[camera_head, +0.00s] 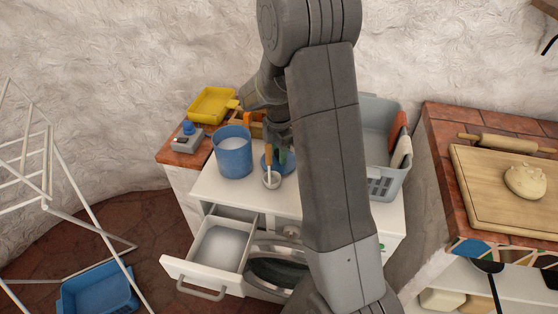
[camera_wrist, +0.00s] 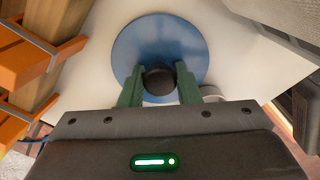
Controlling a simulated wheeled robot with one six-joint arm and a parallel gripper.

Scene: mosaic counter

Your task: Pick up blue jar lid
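The blue jar lid (camera_wrist: 190,38) is a round, flat disc with a dark round knob at its middle. In the head view the lid (camera_head: 265,162) shows partly behind my gripper, over the white cabinet top, right of the blue pot. My gripper (camera_wrist: 160,75) has its green fingers on both sides of the knob, with no clear gap showing, so it looks shut on it. In the head view my gripper (camera_head: 279,156) points down over the lid. Whether the lid touches the surface is hard to tell.
A blue pot (camera_head: 233,155) stands close left of the lid. A small white cup-like thing (camera_head: 271,180) with a handle stands in front. A grey basket (camera_head: 383,180) is at the right, a yellow tray (camera_head: 211,104) at the back left. An open drawer (camera_head: 218,250) juts out below.

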